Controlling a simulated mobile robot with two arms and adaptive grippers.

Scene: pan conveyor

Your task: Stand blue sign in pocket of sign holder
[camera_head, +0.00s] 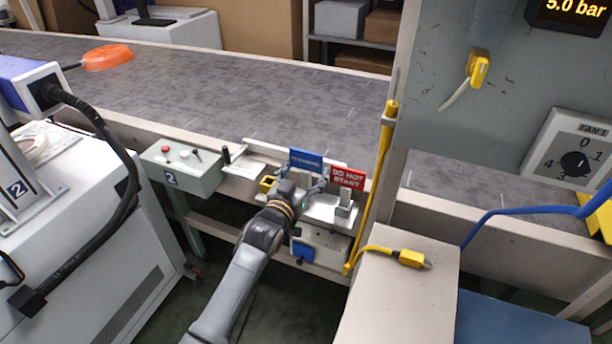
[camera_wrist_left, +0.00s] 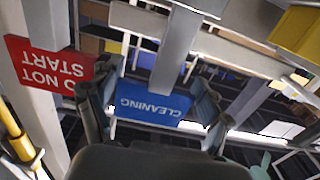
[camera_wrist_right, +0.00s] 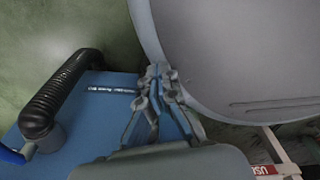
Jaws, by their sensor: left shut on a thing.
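The blue sign (camera_head: 305,158), lettered CLEANING in the left wrist view (camera_wrist_left: 150,103), is between the fingers of my left gripper (camera_head: 304,187). That gripper is shut on it, with one finger at each side edge. The red DO NOT START sign (camera_head: 348,178) stands just right of it, and also shows in the left wrist view (camera_wrist_left: 45,65). A pale ledge with upright blocks (camera_head: 345,208), which looks like the sign holder, lies below the signs. My arm hides part of it, and I cannot tell its pocket. My right gripper (camera_wrist_right: 157,72) is empty with fingertips together.
A grey control box (camera_head: 182,170) stands left of the ledge. A yellow upright pole (camera_head: 380,165) stands close on the right. The conveyor (camera_head: 250,95) runs behind. A pale cabinet top (camera_head: 400,290) with a yellow plug (camera_head: 410,258) is at the front right.

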